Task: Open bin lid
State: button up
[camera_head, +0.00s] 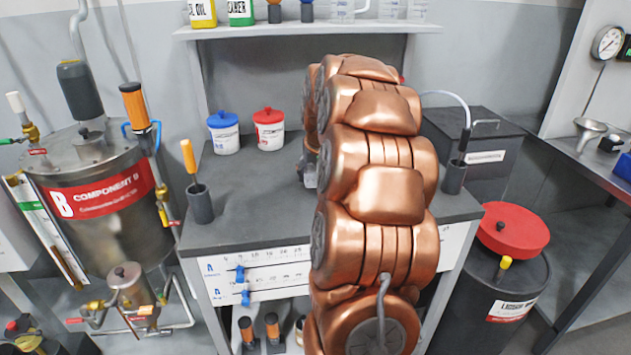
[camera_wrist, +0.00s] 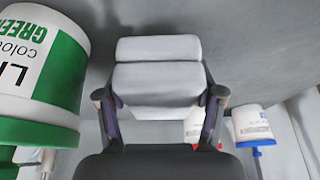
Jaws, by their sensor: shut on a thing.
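A black round bin (camera_head: 513,300) stands on the floor at the right in the head view. Its red lid (camera_head: 513,226) with a dark knob sits on top. My copper arm reaches over the bench, away from the bin, and hides most of my gripper there. In the wrist view my gripper (camera_wrist: 161,105) has dark links at both sides of pale grey blocky shapes. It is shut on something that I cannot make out. A white and green pot (camera_wrist: 45,60) is close beside it at the left, upside down in the picture.
A white pot with a blue lid (camera_head: 223,135) and one with a red lid (camera_head: 268,132) stand on the grey bench (camera_head: 265,190). A dark labelled box (camera_head: 485,150) is right of my arm. A steel tank (camera_head: 90,220) is at the left. A shelf (camera_head: 300,32) hangs above.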

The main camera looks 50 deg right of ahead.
jog(key=shift+f, duration=1.35)
jog(key=shift+f, duration=0.2)
jog(key=o, duration=1.4)
jog(key=shift+o, duration=0.2)
jog(key=shift+r, duration=0.1)
jog(key=shift+s+a+r, duration=0.1)
jog(key=shift+s+r, duration=0.05)
jog(key=shift+r, duration=0.45)
jog(key=v, duration=1.1)
